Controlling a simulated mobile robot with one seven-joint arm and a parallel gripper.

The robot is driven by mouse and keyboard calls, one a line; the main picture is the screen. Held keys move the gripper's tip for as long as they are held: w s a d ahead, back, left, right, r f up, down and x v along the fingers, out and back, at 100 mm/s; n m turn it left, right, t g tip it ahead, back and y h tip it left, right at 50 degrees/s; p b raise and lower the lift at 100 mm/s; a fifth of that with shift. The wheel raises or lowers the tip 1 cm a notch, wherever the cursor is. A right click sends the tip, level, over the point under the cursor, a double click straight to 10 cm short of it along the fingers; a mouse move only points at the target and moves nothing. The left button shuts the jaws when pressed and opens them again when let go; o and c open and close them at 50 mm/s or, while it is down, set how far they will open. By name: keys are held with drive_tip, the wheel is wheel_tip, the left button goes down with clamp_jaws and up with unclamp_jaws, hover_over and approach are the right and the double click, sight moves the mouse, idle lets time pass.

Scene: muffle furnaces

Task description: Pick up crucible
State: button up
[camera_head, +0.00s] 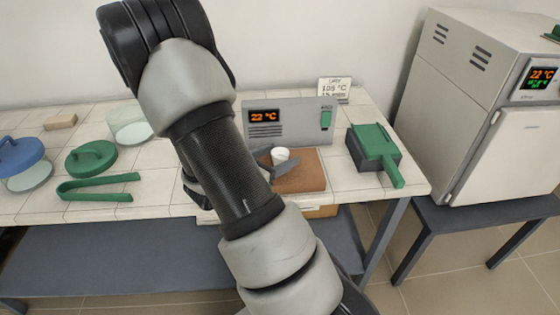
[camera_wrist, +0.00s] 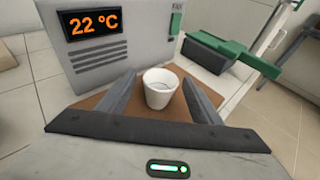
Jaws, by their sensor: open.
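A small white crucible (camera_head: 280,156) stands upright on a brown slab (camera_head: 303,176) in front of the grey furnace with the 22 °C display. The crucible also shows in the wrist view (camera_wrist: 160,90), open at the top, between the two fingers of my gripper (camera_wrist: 159,82). The gripper is open, with a finger on each side of the crucible and a visible gap to both. In the head view my arm hides most of the gripper and part of the slab's left side.
The grey furnace (camera_head: 290,124) stands right behind the crucible. A dark block with a green handled top (camera_head: 374,143) is to the right. Green tongs (camera_head: 98,187), a green lid (camera_head: 91,158) and a blue lid (camera_head: 20,155) lie left. A large oven (camera_head: 478,100) stands far right.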

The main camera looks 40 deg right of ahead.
sight(284, 154)
drive_tip(key=x, duration=0.4)
drive_tip(key=shift+d+f+b, duration=0.2)
drive_tip(key=shift+d+b, duration=0.15)
drive_tip(key=c, duration=1.3)
drive_tip(key=shift+o, duration=0.2)
wheel_tip(284, 154, up, 10)
drive_tip(key=p, duration=0.2)
drive_tip(key=shift+p, duration=0.3)
